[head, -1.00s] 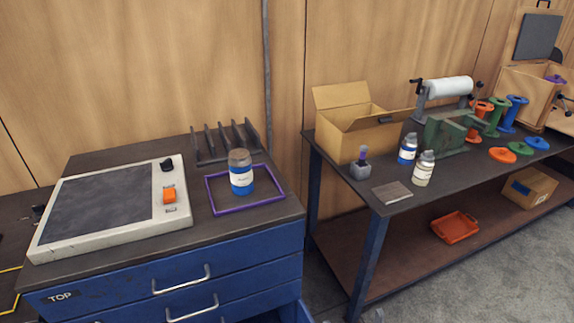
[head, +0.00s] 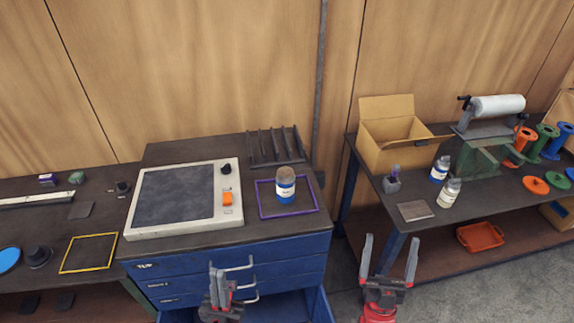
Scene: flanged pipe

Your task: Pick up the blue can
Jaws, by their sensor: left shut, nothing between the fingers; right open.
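The blue can (head: 286,186), with a white label band and a brownish lid, stands upright inside a purple square frame (head: 313,208) on top of the blue drawer cabinet (head: 175,270). My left gripper (head: 220,272) is shut and empty, in front of the cabinet's drawers, below and to the left of the can in the picture. My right gripper (head: 389,246) is open and empty, pointing up, to the right of the cabinet and below the can in the picture. Neither gripper touches the can.
A white-framed device (head: 229,178) with an orange switch sits left of the can. A dark slotted rack (head: 275,160) stands behind it. A lower drawer seems pulled out near my grippers.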

